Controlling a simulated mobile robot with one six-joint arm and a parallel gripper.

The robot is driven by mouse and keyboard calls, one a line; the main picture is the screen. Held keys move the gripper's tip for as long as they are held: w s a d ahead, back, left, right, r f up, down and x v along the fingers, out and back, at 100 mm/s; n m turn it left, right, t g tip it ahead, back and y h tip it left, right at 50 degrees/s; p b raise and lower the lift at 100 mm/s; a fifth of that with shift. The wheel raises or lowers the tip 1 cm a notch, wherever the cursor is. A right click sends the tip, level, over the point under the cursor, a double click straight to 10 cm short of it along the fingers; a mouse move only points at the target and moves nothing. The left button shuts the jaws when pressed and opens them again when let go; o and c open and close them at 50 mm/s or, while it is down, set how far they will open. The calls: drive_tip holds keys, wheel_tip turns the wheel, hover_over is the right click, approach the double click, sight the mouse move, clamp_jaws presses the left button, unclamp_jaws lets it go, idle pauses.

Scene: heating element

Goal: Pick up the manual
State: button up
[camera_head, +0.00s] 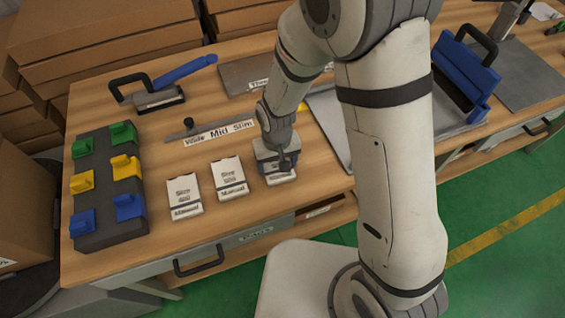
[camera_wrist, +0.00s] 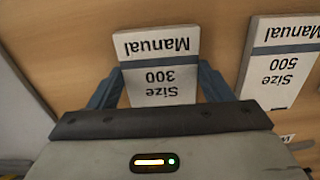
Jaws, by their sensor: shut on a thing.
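My gripper (camera_head: 276,163) is over the rightmost of three white manuals in the head view. It is shut on the Size 300 manual (camera_wrist: 158,47), with one blue-grey finger on each side of it in the wrist view. In the head view only the lower part of this manual (camera_head: 282,180) shows below the gripper. I cannot tell whether it touches the table. The Size 500 manual (camera_wrist: 283,62) lies beside it, apart from the fingers; in the head view it is the middle manual (camera_head: 230,171). Another manual (camera_head: 184,192) lies to its left.
The wooden table (camera_head: 160,246) has a dark block with coloured clips (camera_head: 105,190) at the left. A label strip (camera_head: 219,133) lies behind the manuals. A blue-handled tool (camera_head: 160,95) and a grey plate (camera_head: 247,74) are at the back.

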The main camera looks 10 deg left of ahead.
drive_tip(key=c, duration=0.4)
drive_tip(key=shift+r, duration=0.1)
